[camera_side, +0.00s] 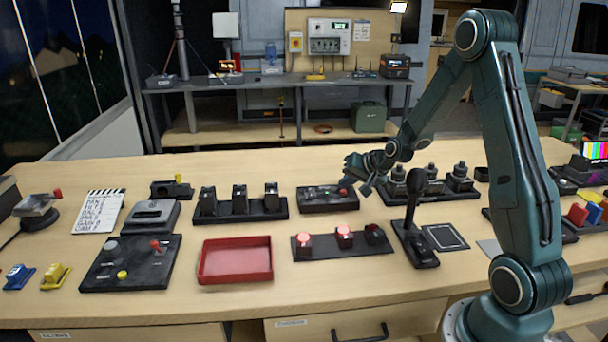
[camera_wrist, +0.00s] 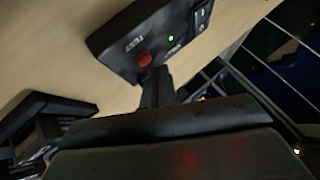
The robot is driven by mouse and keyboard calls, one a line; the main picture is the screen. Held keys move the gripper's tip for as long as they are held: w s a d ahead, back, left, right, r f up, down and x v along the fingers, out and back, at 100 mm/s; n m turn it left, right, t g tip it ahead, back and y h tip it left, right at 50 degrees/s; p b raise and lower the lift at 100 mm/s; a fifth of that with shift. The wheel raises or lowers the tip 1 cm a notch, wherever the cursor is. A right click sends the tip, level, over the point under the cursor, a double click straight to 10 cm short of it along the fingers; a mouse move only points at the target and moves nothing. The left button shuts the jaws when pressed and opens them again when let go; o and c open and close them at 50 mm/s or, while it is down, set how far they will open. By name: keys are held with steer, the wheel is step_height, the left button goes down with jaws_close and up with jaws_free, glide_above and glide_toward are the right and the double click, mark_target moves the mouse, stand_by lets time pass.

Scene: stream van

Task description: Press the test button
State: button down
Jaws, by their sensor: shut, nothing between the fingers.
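The test button is a red round knob (camera_wrist: 144,60) on a black box (camera_wrist: 125,35) lettered TEST in the wrist view. A green light glows on the box beside it. In the side view the box (camera_side: 318,201) lies on the table near its far edge, and the red button (camera_side: 343,191) shows near its right end. My gripper (camera_side: 349,183) is shut and empty, close above that end of the box. In the wrist view the fingertips (camera_wrist: 157,70) are right beside the button; I cannot tell whether they touch it.
A rocker switch (camera_wrist: 203,15) is on the same box. A bar with red-topped buttons (camera_side: 342,243) and a red tray (camera_side: 235,261) lie nearer.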

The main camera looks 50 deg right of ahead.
steer(key=shift+r, duration=0.2)
stand_by(0.3)
steer(key=shift+r, duration=2.45)
steer(key=s+a+r+n+g+y, duration=0.1)
steer(key=s+a+r+n, duration=0.3)
steer(key=a, duration=0.4)
steer(key=s+a+r+n+g, duration=0.1)
steer(key=s+a+r+n, duration=0.1)
steer(key=s+a+r, duration=0.4)
steer(key=s+a+r+n, duration=0.1)
steer(key=s+a, duration=0.3)
steer(key=s, duration=0.4)
steer(key=s+a+r+n+g, duration=0.1)
steer(key=s+a+r+n, duration=0.1)
steer(key=s+a, duration=0.3)
steer(key=s+n, duration=0.1)
steer(key=s, duration=0.2)
steer(key=shift+s+a+n, duration=0.2)
steer(key=shift+s+n, duration=0.1)
steer(key=shift+n, duration=0.1)
